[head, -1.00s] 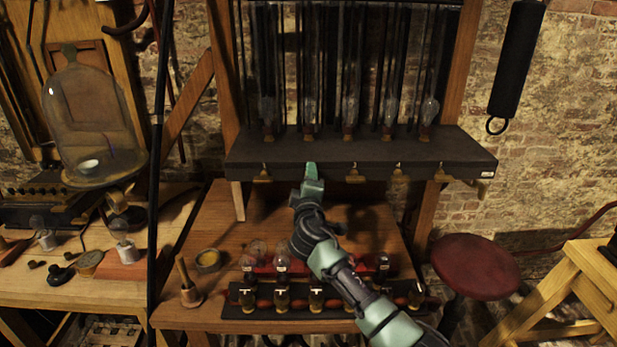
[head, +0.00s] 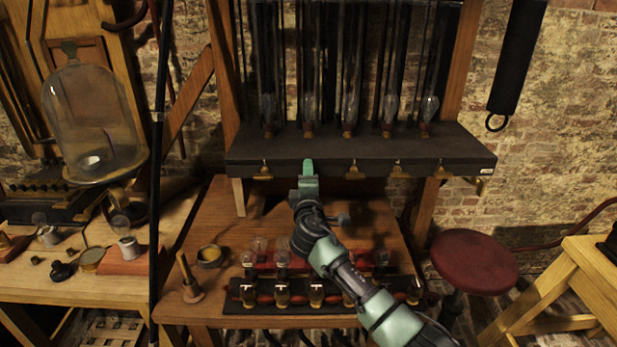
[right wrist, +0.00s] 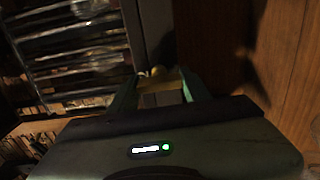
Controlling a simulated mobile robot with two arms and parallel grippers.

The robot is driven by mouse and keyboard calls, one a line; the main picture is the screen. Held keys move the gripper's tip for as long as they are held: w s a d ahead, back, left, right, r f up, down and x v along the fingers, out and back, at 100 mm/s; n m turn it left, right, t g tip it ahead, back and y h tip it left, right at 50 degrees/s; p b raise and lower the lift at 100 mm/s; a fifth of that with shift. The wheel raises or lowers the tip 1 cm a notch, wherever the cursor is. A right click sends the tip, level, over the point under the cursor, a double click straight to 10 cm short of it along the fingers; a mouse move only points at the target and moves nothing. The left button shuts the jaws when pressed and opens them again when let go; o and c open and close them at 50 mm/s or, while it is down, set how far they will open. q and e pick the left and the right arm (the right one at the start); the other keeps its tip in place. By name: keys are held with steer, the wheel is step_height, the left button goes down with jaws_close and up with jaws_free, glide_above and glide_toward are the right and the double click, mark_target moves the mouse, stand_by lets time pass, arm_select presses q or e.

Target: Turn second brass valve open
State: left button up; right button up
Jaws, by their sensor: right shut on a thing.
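A dark shelf (head: 350,150) carries a row of small brass valves along its front edge. The first valve (head: 264,172) is at the left, and the third valve (head: 355,172) is right of my gripper. My right gripper (head: 308,172) is at the shelf's front edge, where the second valve sits, and hides that valve in the head view. In the right wrist view, the gripper (right wrist: 160,90) has a brass piece (right wrist: 160,76) between its two green fingers. It is shut on this second valve. How far the valve is turned cannot be told. My left gripper is not in view.
Several glass bulbs (head: 350,110) with thin tubes stand above the shelf. Below is a wooden table (head: 365,235) with a black rack (head: 240,308) of jars, a small bowl (head: 211,256) and a wooden pestle (head: 188,280). A red stool (head: 473,262) stands at the right.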

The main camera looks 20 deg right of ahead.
steer(key=o, duration=1.1)
steer(key=shift+a+f, duration=0.1)
steer(key=shift+f, duration=0.05)
steer(key=shift+o, duration=1.3)
steer(key=b+v, duration=0.1)
steer(key=v, duration=0.7)
